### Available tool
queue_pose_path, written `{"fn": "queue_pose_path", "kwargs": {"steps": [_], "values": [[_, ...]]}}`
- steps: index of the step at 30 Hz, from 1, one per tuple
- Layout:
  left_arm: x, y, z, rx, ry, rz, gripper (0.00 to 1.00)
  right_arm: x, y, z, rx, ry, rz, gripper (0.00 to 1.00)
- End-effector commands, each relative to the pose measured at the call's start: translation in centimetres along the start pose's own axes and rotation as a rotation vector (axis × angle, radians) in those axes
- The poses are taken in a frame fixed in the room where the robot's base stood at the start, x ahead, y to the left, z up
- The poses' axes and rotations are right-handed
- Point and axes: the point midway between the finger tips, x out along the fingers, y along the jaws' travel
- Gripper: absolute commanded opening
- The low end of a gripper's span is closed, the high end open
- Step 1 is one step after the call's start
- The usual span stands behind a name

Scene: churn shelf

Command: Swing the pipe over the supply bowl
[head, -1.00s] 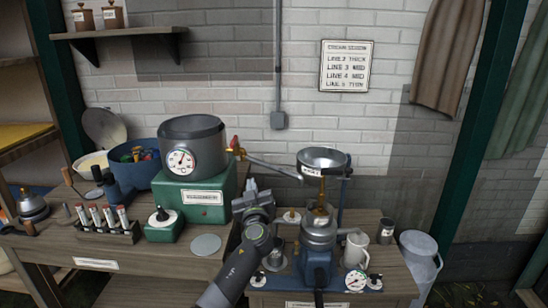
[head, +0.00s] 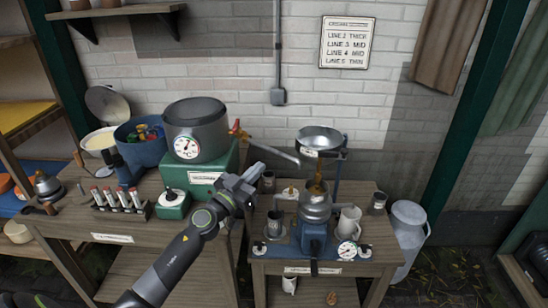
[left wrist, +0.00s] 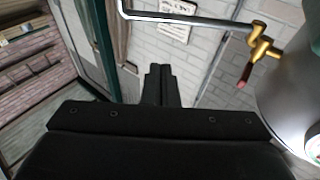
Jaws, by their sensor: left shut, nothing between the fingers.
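The thin silver pipe (head: 272,151) runs from a brass tap (head: 236,131) on the grey vat (head: 196,132) to the right. Its free end is just left of and below the supply bowl (head: 320,137), a silver bowl atop the blue machine, and does not appear over it. My left gripper (head: 254,172) is shut and empty, below the pipe in the picture; I see no contact. In the left wrist view my left gripper (left wrist: 158,80) is shut, and the pipe (left wrist: 185,18) with its bent end crosses above the fingers. My right gripper is not in view.
The vat stands on a green base (head: 208,188). A rack of tubes (head: 120,198) and a blue tub (head: 140,140) are at left. A white jug (head: 348,222) and cups crowd the machine (head: 314,236). A milk can (head: 408,235) stands at right.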

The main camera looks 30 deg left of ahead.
Motion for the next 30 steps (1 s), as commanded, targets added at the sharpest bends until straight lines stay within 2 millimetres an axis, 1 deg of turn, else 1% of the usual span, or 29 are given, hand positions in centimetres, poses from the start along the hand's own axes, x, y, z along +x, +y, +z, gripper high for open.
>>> {"fn": "queue_pose_path", "kwargs": {"steps": [1,7,9,15,21,30], "values": [[1.1,0.0,-0.2,-0.001,0.003,0.0,0.0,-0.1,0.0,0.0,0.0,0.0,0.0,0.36],[4.9,0.0,0.0,-0.001,0.002,-0.001,0.0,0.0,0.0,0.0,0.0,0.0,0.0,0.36],[5.3,0.0,1.3,0.0,0.001,-0.001,0.0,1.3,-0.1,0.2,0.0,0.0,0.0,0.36],[6.8,0.0,2.5,0.0,0.001,-0.001,0.0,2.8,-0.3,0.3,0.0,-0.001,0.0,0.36],[7.4,0.0,2.9,0.0,0.0,-0.001,0.0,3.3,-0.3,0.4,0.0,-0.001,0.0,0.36],[7.5,0.0,2.9,0.0,0.0,-0.001,0.0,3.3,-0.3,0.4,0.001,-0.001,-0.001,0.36]]}}
